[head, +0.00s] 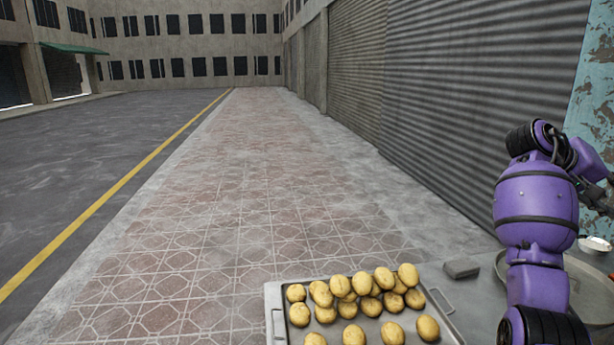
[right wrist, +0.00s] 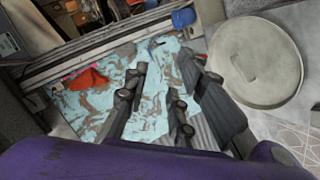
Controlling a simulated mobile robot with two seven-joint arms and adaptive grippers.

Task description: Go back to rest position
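My right arm (head: 537,205) is purple and stands raised at the right side of the head view. My right gripper (right wrist: 167,72) shows in the right wrist view as dark fingers spread apart, with nothing between them. It faces a surface with peeling light-blue paint (right wrist: 155,115). In the head view only dark parts of the gripper show at the right edge, partly cut off. My left arm and left gripper are in neither view.
A metal tray (head: 274,310) of several potatoes (head: 367,285) lies at the bottom of the head view. A grey block (head: 461,268) lies beside it. A round grey lid (right wrist: 257,60) shows at wrist-view right. Paved ground on the left is clear.

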